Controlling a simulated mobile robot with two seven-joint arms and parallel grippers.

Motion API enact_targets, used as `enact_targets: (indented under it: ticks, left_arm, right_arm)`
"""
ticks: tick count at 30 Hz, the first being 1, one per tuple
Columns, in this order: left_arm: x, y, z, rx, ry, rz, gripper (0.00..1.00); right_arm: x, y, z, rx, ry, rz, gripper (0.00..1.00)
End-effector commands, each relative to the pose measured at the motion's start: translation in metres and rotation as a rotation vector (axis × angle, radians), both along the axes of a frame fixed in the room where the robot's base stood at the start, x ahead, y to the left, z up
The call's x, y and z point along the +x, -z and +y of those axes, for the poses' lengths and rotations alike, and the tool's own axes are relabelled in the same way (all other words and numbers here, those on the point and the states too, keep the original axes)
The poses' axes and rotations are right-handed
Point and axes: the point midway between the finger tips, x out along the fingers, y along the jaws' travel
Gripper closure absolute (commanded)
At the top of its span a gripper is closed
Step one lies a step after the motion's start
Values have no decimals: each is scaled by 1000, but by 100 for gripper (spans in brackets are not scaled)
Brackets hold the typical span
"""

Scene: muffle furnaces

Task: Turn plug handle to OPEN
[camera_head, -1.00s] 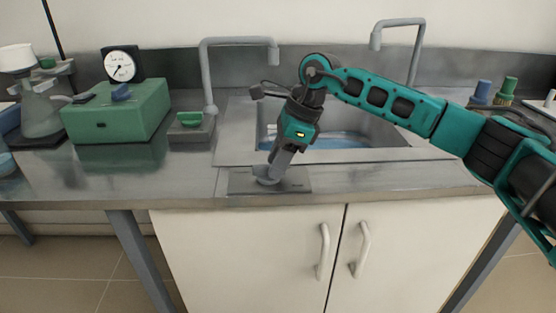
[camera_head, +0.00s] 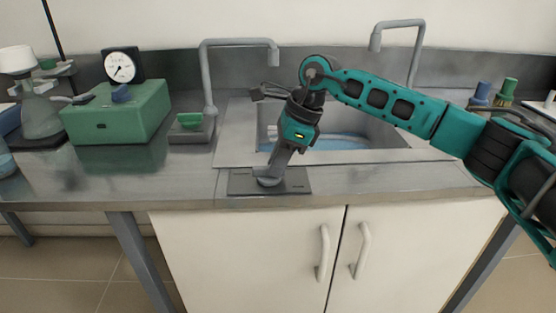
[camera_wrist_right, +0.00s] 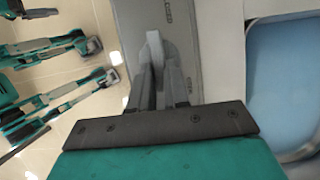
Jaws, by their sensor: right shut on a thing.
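The plug handle (camera_head: 268,180) is a small grey part on a flat dark plate (camera_head: 297,184) at the front edge of the sink counter. My right gripper (camera_head: 269,173) reaches down over the plate and is shut on the handle. In the right wrist view the grey handle (camera_wrist_right: 155,45) stands between the fingertips of the right gripper (camera_wrist_right: 158,70). Lettering on the plate shows only in part there and is too small to read surely. The fingers hide much of the handle. My left gripper is not clearly seen in the head view.
The sink basin (camera_head: 350,135) lies behind the plate, with a tap (camera_head: 205,75) at its left and another tap (camera_head: 415,50) at its right. A green box with a gauge (camera_head: 120,112) stands at the left. The counter left of the plate is clear.

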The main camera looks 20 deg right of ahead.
Motion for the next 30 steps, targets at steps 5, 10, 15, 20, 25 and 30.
enact_targets:
  ticks: [5,10,15,20,25,30]
  left_arm:
    - [0,-1,1,2,2,-1,2]
    - [0,-3,1,2,2,-2,2]
    - [1,-4,0,2,2,-3,2]
    - [2,-3,0,1,1,-4,2]
    - [2,1,-1,-3,-1,-4,2]
    - [2,6,-2,-8,-5,-5,2]
  right_arm:
    - [-2,0,0,0,58,0,100]
    - [-4,0,1,-1,170,-1,100]
    - [-6,0,3,1,321,-2,100]
    - [-8,0,5,1,472,-2,100]
    - [-10,1,8,0,633,-3,100]
    - [-12,1,10,0,795,-3,100]
